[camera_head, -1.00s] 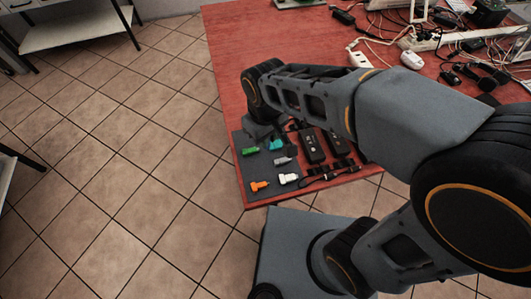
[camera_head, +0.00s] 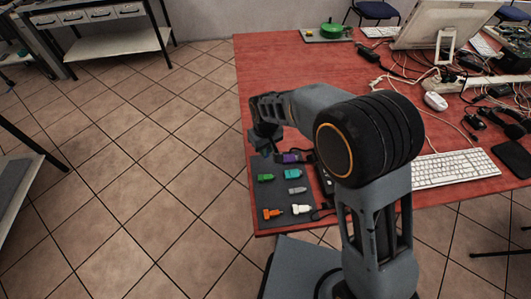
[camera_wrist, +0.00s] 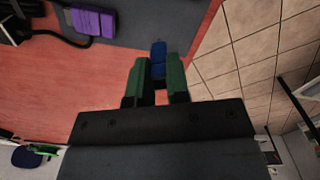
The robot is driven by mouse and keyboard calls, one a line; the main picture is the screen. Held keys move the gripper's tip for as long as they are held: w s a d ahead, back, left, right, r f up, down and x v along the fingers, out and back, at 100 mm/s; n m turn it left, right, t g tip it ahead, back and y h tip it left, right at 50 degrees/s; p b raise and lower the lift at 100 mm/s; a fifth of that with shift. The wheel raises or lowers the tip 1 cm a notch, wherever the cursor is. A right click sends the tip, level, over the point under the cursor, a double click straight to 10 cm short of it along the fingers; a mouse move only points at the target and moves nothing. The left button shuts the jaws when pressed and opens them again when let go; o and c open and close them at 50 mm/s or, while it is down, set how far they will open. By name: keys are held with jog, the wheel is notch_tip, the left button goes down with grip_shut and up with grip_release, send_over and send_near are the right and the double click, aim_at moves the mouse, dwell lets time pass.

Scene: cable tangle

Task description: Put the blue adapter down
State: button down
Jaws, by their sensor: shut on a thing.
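The blue adapter (camera_wrist: 158,58) shows in the wrist view between the green fingertips of my gripper (camera_wrist: 158,75). My gripper is shut on it, and its far end sticks out past the fingertips. In this view it overlaps the edge of the dark grey mat (camera_wrist: 135,35); whether it touches the mat I cannot tell. In the head view my gripper (camera_head: 262,148) is over the far left end of the mat (camera_head: 266,198), and the blue adapter is not distinguishable there.
On the mat lie green (camera_head: 265,178), teal (camera_head: 292,174), grey (camera_head: 297,190), orange (camera_head: 271,213) and white (camera_head: 301,209) adapters. A purple connector (camera_wrist: 90,22) lies near my gripper. The red table (camera_head: 262,75) is bare beyond the mat; its left edge is close.

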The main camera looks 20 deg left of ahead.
jog(key=shift+w+a+f, duration=0.1)
jog(key=shift+w+f, duration=0.05)
jog(key=shift+f, duration=1.65)
jog(key=shift+f, duration=0.1)
jog(key=shift+f, duration=0.15)
jog(key=c, duration=1.1)
grip_release()
